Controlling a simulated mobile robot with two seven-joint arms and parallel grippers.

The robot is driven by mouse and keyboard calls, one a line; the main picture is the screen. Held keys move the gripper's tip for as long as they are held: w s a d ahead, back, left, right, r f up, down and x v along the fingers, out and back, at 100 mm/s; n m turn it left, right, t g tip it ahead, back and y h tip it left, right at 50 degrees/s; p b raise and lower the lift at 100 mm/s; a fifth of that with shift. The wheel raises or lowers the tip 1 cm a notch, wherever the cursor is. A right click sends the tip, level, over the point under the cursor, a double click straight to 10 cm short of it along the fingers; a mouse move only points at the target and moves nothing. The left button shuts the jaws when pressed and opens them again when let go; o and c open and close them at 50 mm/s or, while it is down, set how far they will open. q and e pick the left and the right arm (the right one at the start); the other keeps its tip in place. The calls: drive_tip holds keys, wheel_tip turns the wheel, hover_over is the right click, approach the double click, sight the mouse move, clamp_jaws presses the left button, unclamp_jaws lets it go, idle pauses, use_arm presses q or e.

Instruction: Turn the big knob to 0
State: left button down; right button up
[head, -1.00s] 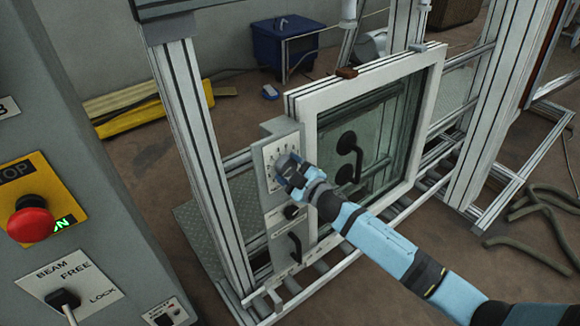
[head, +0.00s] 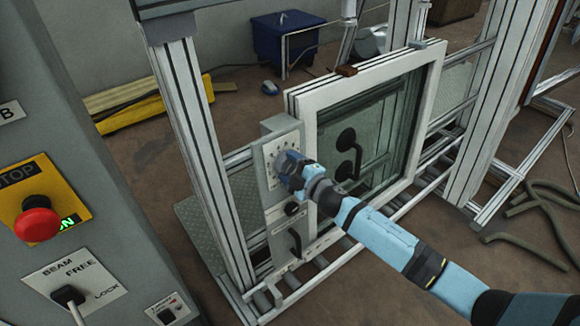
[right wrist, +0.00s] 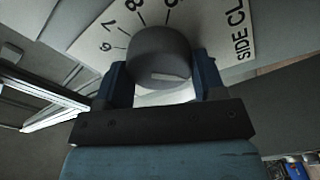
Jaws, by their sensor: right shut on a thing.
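The big knob (right wrist: 160,58) is a dark grey round knob on a white numbered dial plate (right wrist: 92,38), seen close in the right wrist view. Numbers and tick lines fan out around it; a 6 and a 7 show at the upper left. A pale mark shows on the knob's face, on the side toward my gripper. My right gripper (right wrist: 160,82) is shut on the knob, one blue finger on each side. In the head view, my right gripper (head: 284,168) covers the knob and part of the dial plate (head: 275,154). The 0 cannot be made out. My left gripper is not in view.
Below the dial on the grey control box (head: 281,130) are a small black knob (head: 291,209) and a black handle (head: 296,243). A white-framed glass panel (head: 308,115) stands just right. A console with a red stop button (head: 37,222) is at the left.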

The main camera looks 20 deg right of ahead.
drive_tip(key=o, duration=0.9)
drive_tip(key=shift+s, duration=0.1)
drive_tip(key=v, duration=1.3)
drive_tip(key=shift+s+d+b, duration=0.15)
drive_tip(key=shift+s+b, duration=0.15)
drive_tip(key=shift+f, duration=0.1)
